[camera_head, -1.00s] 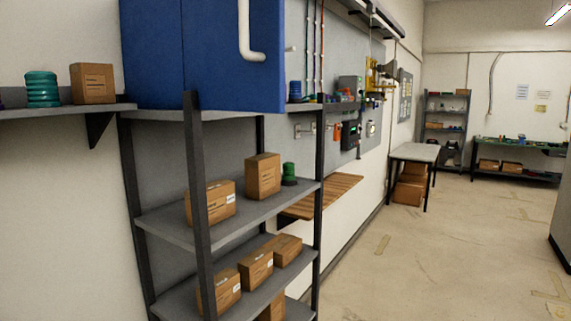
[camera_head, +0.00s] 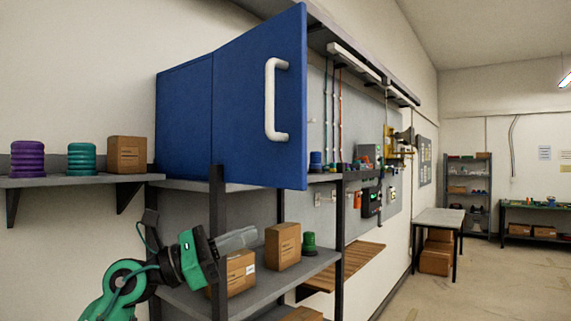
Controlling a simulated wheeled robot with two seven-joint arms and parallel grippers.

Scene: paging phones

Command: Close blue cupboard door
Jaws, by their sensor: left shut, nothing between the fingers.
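The blue cupboard (camera_head: 184,118) sits on top of the shelving rack at the left of centre. Its blue door (camera_head: 240,105) stands open, swung out toward me, with a white vertical handle (camera_head: 271,100) near its free edge. My left gripper (camera_head: 240,239) is at the lower left, below the door and in front of the rack's boxes. It is shut and holds nothing, and it is clear of the door and handle. My right gripper is not in view. The inside of the cupboard is hidden.
A dark rack post (camera_head: 217,205) stands close to my left gripper. Cardboard boxes (camera_head: 283,246) and a green object (camera_head: 309,243) sit on the rack shelf. A wall shelf (camera_head: 80,181) at the left holds two ribbed containers and a box.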

